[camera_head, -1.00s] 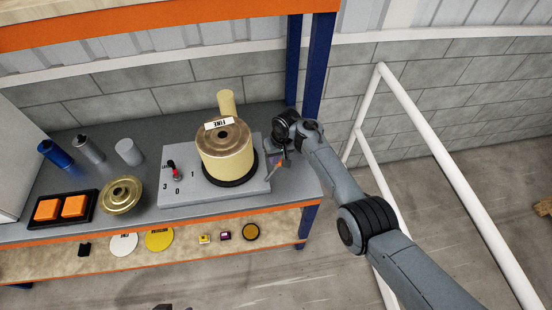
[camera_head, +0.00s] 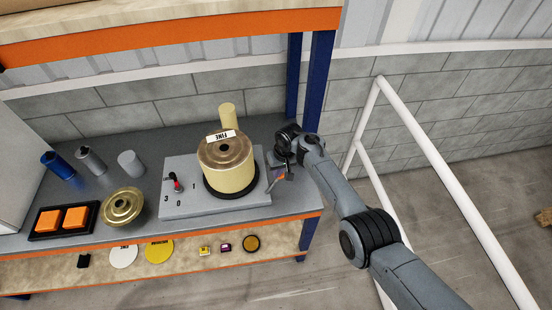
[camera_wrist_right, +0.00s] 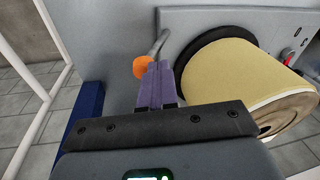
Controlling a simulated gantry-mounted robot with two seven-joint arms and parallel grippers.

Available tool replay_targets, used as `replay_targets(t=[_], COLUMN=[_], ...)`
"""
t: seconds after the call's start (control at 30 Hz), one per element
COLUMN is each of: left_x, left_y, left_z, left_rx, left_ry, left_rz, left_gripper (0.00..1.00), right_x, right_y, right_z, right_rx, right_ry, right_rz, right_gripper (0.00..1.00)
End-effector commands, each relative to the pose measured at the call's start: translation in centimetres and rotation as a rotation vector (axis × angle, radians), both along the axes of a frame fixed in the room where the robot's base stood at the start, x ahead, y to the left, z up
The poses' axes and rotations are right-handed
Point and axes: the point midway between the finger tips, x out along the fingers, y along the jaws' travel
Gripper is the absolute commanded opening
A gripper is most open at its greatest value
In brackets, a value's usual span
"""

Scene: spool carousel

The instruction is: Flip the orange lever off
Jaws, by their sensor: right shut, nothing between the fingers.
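The orange lever (camera_head: 271,184) stands at the right edge of the grey carousel base (camera_head: 215,208). In the right wrist view its orange knob (camera_wrist_right: 144,66) sits on a bent metal shaft, just beyond and slightly left of the fingertips. My right gripper (camera_head: 281,171) is at the lever, its purple fingers (camera_wrist_right: 155,85) shut together and holding nothing. The fingertips look very close to the knob and shaft; I cannot tell whether they touch. In the head view the fingers partly cover the knob. My left gripper is not in view.
A cream spool (camera_head: 230,170) labelled FINE stands on the base beside my right gripper. A small red-tipped selector (camera_head: 176,183) is at the base's left. A blue shelf post (camera_head: 319,85) rises behind my arm. A white rail (camera_head: 440,185) is on the right.

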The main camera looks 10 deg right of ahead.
Motion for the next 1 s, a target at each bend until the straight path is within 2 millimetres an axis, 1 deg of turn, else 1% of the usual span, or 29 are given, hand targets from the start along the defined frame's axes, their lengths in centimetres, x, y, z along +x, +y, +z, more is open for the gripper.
replay_targets(t=[0.03,0.2,0.23,0.27,0.37,0.6,0.7,0.8,1.0], left_x=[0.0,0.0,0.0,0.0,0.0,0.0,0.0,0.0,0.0], left_y=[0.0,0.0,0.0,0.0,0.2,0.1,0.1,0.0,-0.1], left_z=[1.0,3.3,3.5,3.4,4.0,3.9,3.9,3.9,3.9], left_rx=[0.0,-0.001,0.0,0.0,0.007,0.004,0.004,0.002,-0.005], left_ry=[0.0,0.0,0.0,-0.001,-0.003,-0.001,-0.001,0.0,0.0], left_rz=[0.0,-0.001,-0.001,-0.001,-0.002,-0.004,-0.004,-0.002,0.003], left_gripper=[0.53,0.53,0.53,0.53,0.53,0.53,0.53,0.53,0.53], right_x=[-0.1,-0.3,-0.3,-0.3,-0.5,-0.9,-1.0,-1.1,-1.2], right_y=[0.4,1.9,2.0,1.6,1.1,0.2,-0.1,-0.4,-0.6], right_z=[0.8,2.7,3.0,3.2,5.0,8.7,10.0,10.9,11.7], right_rx=[0.001,0.005,0.006,0.007,0.006,0.009,0.008,0.008,0.007], right_ry=[0.0,-0.004,-0.006,-0.005,-0.008,-0.009,-0.008,-0.008,-0.006], right_rz=[0.001,0.003,0.002,-0.001,0.0,0.002,0.002,0.002,0.003], right_gripper=[0.0,0.0,0.0,0.0,0.0,0.0,0.0,0.0,0.0])
